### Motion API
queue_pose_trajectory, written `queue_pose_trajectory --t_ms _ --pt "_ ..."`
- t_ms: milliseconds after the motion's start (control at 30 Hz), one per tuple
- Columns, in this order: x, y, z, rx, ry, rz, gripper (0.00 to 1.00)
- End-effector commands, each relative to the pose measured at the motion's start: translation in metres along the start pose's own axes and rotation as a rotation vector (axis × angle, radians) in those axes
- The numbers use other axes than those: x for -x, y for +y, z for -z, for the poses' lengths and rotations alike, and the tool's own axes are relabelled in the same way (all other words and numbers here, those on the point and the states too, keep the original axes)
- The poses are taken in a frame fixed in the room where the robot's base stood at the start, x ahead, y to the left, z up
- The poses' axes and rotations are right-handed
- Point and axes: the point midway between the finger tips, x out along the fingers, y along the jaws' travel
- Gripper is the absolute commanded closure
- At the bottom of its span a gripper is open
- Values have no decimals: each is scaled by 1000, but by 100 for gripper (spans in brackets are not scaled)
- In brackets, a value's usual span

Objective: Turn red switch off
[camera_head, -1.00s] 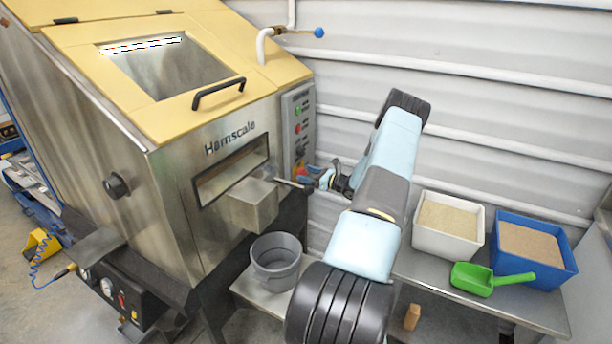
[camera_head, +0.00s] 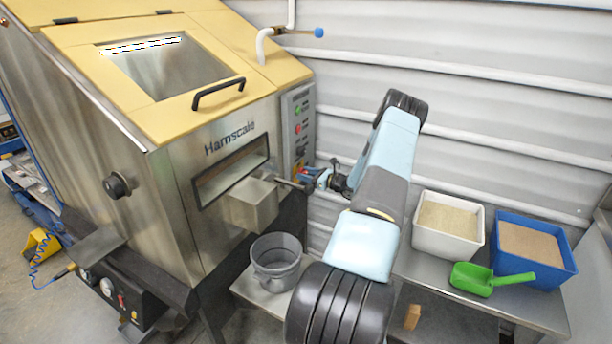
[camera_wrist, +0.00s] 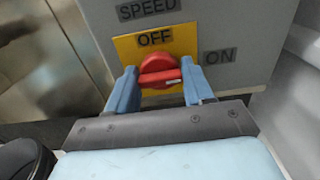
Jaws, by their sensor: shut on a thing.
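The red switch (camera_wrist: 160,70) is a round knob with a raised grip on a yellow plate (camera_wrist: 128,47), seen in the wrist view. OFF is printed above it and ON to its right. The knob's white mark points right, toward ON. My gripper (camera_wrist: 161,82) has one blue finger on each side of the knob and is shut on it. In the head view my gripper (camera_head: 314,178) is at the lower end of the grey control panel (camera_head: 298,115), and the switch is too small and covered to make out clearly.
A steel chute (camera_head: 252,204) juts from the Harnscale machine (camera_head: 175,200) just left of my gripper, above a grey bucket (camera_head: 276,262). A white bin (camera_head: 446,244), a blue bin (camera_head: 535,278) and a green scoop (camera_head: 478,281) stand on the bench at right.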

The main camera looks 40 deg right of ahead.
Motion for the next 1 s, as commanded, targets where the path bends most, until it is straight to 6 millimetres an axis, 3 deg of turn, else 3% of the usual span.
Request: queue_pose_trajectory --t_ms 467,1000 --pt "-1 0 -2 120 -4 0 79" --pt "-1 3 -1 603 -3 0 79"
